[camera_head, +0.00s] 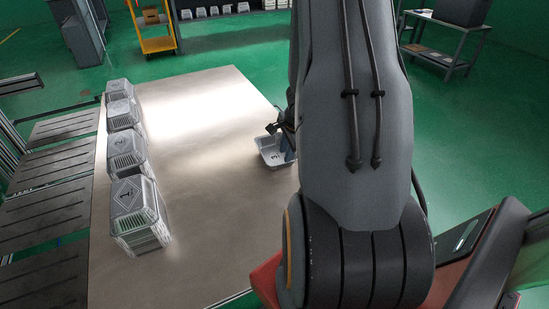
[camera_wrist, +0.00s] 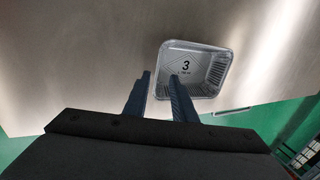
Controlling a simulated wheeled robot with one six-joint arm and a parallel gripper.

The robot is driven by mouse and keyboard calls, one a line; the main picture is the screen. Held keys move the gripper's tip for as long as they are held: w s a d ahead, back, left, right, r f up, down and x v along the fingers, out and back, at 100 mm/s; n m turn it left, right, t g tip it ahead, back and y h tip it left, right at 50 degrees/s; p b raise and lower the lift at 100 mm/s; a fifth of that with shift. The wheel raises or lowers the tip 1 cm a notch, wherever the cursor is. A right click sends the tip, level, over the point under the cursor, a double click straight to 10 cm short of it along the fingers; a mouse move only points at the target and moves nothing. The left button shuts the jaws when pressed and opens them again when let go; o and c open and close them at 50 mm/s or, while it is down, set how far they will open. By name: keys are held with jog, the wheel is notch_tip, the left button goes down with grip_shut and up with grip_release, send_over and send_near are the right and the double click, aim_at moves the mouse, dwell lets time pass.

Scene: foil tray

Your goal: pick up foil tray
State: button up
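A single silver foil tray (camera_wrist: 213,72) lies on the table in the wrist view, open side up, with a "3" printed on its floor. It also shows in the head view (camera_head: 267,156), partly hidden by my arm. My gripper (camera_wrist: 160,74) has two dark blue fingers with a clear gap between them and nothing held. In the wrist view the right finger overlaps the tray's left lower edge, and the left finger is over bare table. I cannot tell whether the finger touches the tray. In the head view my arm hides most of the gripper.
The metal table (camera_head: 190,140) is clear in the middle. Several stacks of foil trays (camera_head: 139,215) stand in a row along its left edge. Dark slatted panels (camera_head: 48,178) lie beyond that edge. A yellow cart (camera_head: 155,30) and a grey bench (camera_head: 440,48) stand farther off.

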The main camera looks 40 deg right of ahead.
jog(key=shift+b+x, duration=1.95)
jog(key=shift+x, duration=2.05)
jog(key=shift+a, duration=0.1)
grip_shut()
